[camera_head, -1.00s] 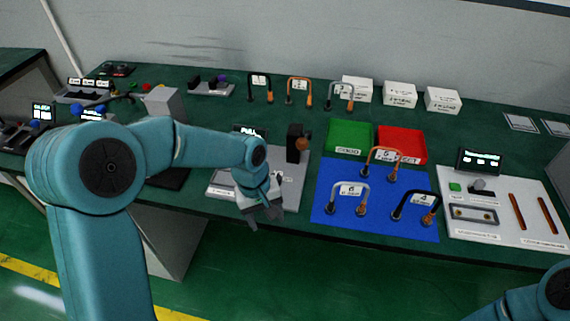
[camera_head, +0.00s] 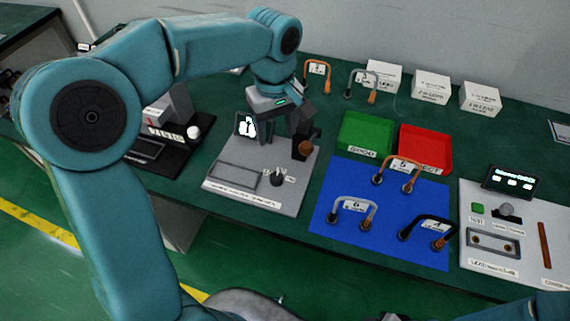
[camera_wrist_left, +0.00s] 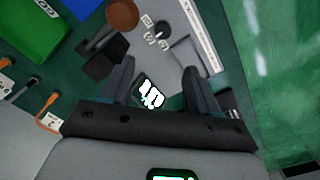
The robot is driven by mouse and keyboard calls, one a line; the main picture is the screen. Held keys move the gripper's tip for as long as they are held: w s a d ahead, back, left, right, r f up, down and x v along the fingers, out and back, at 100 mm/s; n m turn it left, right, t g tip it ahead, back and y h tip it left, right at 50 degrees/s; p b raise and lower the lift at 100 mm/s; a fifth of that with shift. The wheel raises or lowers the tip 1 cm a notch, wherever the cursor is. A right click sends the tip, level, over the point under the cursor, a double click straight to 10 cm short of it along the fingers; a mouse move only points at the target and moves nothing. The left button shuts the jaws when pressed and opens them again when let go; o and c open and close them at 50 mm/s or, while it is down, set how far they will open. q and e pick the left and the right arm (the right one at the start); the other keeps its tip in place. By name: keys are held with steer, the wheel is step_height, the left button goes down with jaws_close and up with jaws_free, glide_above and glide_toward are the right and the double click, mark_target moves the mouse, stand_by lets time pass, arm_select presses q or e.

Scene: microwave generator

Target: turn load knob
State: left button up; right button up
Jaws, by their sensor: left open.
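A small dark knob (camera_head: 276,178) stands on the light grey panel (camera_head: 232,192), with small white labels beside it. It also shows in the left wrist view (camera_wrist_left: 163,27), near the top. A black block with a brown round end (camera_head: 305,147) stands at the panel's right side, and a small lit display (camera_head: 246,125) at its back. My left gripper (camera_head: 296,122) is over the back of the panel, above and behind the knob. In the left wrist view its two fingers (camera_wrist_left: 157,78) are apart with nothing held between them. My right gripper cannot be made out.
A green tray (camera_head: 366,130) and a red tray (camera_head: 425,147) lie to the right. A blue mat (camera_head: 378,218) bears several U-shaped leads. White boxes (camera_head: 431,86) stand at the back. A second panel (camera_head: 519,253) is at the far right.

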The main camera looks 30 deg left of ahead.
mark_target(276, 175)
arm_select(q)
steer(key=f, duration=1.6)
steer(key=shift+s+a, duration=0.1)
steer(key=shift+s, duration=0.25)
steer(key=c, duration=1)
